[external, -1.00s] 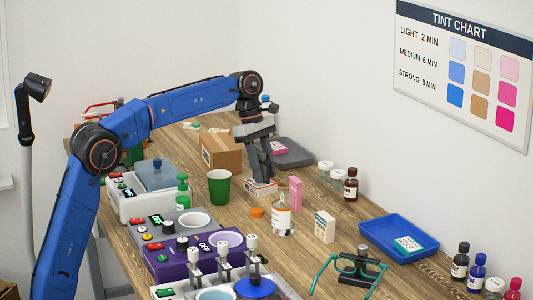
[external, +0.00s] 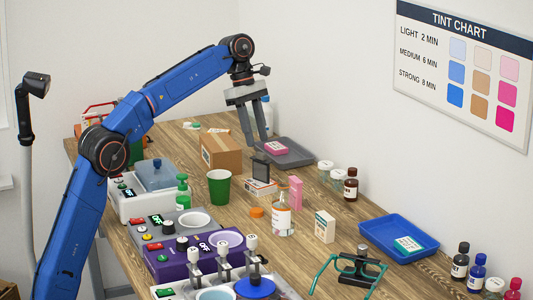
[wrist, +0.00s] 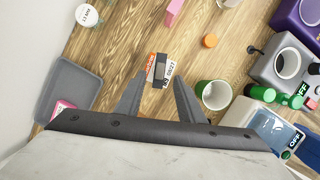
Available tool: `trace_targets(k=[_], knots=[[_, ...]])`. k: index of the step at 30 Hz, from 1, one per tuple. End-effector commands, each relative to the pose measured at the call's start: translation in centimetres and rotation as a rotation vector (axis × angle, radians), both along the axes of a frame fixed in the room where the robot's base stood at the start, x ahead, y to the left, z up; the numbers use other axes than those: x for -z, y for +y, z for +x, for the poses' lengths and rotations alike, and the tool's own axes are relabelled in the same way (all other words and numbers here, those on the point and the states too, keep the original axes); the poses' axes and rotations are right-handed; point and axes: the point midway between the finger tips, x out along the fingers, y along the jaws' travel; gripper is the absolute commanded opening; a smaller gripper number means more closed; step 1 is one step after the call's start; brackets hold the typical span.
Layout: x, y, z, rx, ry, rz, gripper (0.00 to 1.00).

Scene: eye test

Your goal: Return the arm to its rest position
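My blue arm (external: 180,88) reaches over the back of the wooden table. My gripper (external: 258,142) hangs above the table with its two grey fingers apart and nothing between them. Below it, a small white and orange box (external: 260,187) lies on the table, with a dark upright piece (external: 261,169) at it; I cannot tell if that piece is in or behind the box. In the wrist view, the box (wrist: 170,73) shows just beyond and between the spread fingertips (wrist: 158,84), apart from them.
A cardboard box (external: 221,153), a green cup (external: 219,187) and a grey tray (external: 300,158) with a pink item stand near the gripper. Bottles, a pink box (external: 295,192) and a blue tray (external: 370,236) are farther right. Machines line the left edge. The air above is clear.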

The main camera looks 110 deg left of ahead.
Motion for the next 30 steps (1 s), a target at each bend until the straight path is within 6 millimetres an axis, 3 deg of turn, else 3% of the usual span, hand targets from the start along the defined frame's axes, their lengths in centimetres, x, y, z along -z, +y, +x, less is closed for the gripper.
trace_targets(k=[7, 23, 26, 30], knots=[[-1.2, 0.1, -0.4, 0.0, 0.0, 0.0, 0.35], [-1.3, -0.1, -0.3, 0.004, 0.0, 0.001, 0.35], [-1.6, -1.5, 0.3, 0.033, -0.004, 0.005, 0.35], [-2.7, -6.6, 2.2, 0.144, -0.019, 0.024, 0.35]])
